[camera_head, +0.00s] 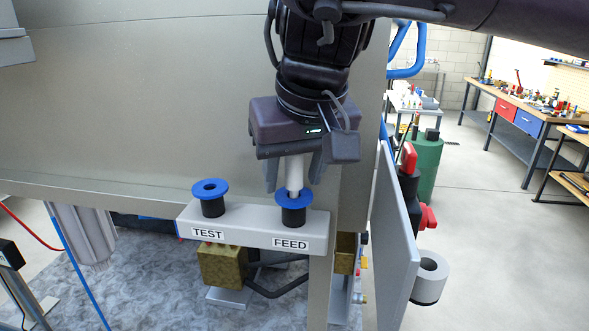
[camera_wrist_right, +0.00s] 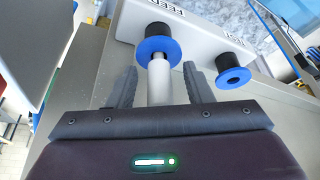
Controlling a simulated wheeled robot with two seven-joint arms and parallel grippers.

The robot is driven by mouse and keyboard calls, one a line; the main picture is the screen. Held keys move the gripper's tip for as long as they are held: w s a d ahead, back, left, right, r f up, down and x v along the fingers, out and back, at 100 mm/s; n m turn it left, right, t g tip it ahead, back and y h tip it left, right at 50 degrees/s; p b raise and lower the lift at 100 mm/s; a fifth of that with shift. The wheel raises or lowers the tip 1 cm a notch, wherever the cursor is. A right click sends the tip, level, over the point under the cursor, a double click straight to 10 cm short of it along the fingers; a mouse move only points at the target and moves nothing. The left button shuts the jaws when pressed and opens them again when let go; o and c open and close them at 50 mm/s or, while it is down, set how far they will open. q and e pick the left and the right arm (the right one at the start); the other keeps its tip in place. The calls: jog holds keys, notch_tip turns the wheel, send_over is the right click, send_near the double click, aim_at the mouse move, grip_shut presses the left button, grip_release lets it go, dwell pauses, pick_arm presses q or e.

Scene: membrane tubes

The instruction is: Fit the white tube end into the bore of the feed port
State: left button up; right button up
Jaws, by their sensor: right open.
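The white tube (camera_head: 293,170) stands upright at the feed port (camera_head: 293,213), a black socket with a blue collar above the FEED label. Its lower end meets the port's opening and appears to sit in the bore; the depth is hidden. In the right wrist view the tube (camera_wrist_right: 160,88) lines up with the blue-collared port (camera_wrist_right: 158,46), with a narrower grey part at the collar. My right gripper (camera_head: 294,178) is above the port. Its fingers are open, one on each side of the tube, with gaps visible in the wrist view. My left gripper is out of view.
The test port (camera_head: 210,197) stands left of the feed port on the same white bracket (camera_head: 243,227), its bore empty. A grey panel (camera_head: 397,235) stands right of the bracket. A large metal housing wall (camera_head: 130,100) is behind.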

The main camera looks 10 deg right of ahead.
jog(key=v, duration=0.7)
jog(key=shift+s+r, duration=0.1)
jog(key=shift+r, duration=0.3)
